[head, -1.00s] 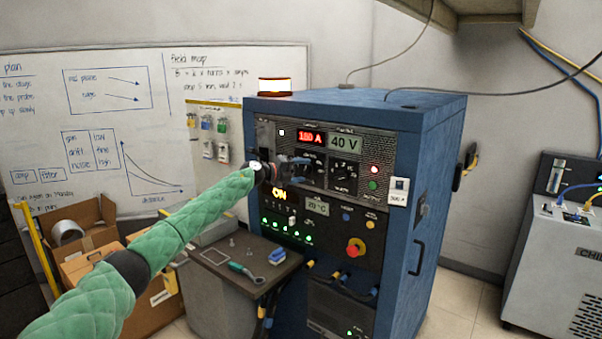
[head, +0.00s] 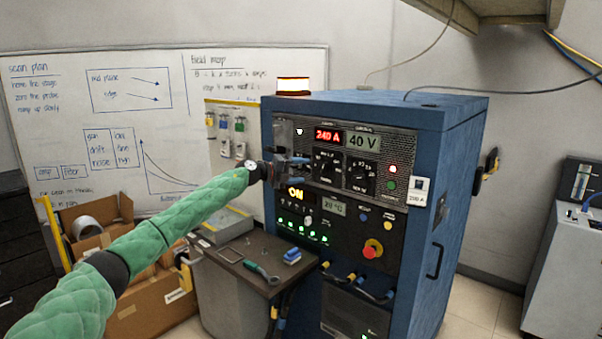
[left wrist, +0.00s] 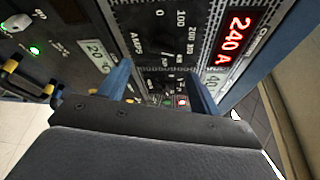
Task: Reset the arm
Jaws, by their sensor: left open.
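My left arm, in a green quilted sleeve, reaches in from the left in the head view. My left gripper (head: 299,171) is open and empty in front of the blue power cabinet (head: 449,170), just left of the amps knob (head: 327,164). In the left wrist view, its two blue fingers (left wrist: 158,88) stand apart, with the panel and amps dial (left wrist: 165,40) beyond them. The red display (head: 328,136) reads 240 A, and the green display (head: 364,142) reads 40 V. My right gripper is not in view.
A red emergency button (head: 373,249) sits low on the panel. A small side table (head: 233,256) holds a green-handled tool and a blue-topped block. Cardboard boxes (head: 150,310) stand at left, a chiller (head: 575,260) at right. A lit beacon (head: 293,86) tops the cabinet.

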